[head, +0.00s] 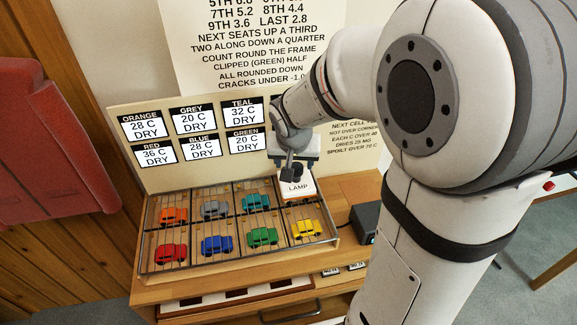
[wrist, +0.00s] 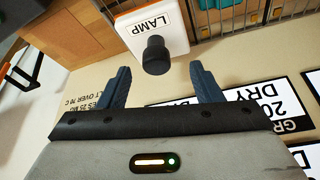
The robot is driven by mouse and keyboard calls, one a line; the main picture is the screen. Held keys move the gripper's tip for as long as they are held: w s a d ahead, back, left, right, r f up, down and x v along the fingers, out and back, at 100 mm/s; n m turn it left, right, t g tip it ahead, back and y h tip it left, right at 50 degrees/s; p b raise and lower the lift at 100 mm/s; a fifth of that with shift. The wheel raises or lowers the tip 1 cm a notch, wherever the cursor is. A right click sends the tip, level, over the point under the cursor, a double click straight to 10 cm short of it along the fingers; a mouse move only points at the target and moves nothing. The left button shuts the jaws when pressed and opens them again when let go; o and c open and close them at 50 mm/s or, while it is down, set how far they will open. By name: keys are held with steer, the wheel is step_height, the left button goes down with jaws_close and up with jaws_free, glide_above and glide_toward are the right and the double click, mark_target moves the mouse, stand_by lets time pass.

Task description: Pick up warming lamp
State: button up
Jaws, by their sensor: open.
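The warming lamp (head: 297,188) is a white block labelled LAMP with a dark round knob on top. It sits at the back right of the divided tray, in or over a rear cell. In the wrist view the lamp (wrist: 172,25) shows its label, and its black knob (wrist: 156,55) points toward my gripper. My gripper (head: 293,160) is above the lamp in the head view. In the wrist view my gripper (wrist: 160,84) is open, with its two dark blue fingers on either side of the knob's line and the knob just beyond the fingertips. No contact shows.
The tray (head: 160,268) holds several toy cars in cells. A board (head: 190,165) with temperature cards stands behind it. A dark box (head: 366,220) lies to the right on the wooden bench (head: 240,283). A red chair (head: 52,140) is at left.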

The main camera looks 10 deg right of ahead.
mark_target(296, 167)
steer(key=x, duration=0.6)
steer(key=shift+w+d+f, duration=0.2)
steer(key=shift+w+d, duration=0.05)
steer(key=shift+d, duration=0.1)
steer(key=shift+c, duration=0.5)
steer(key=shift+r, duration=0.1)
jaws_close()
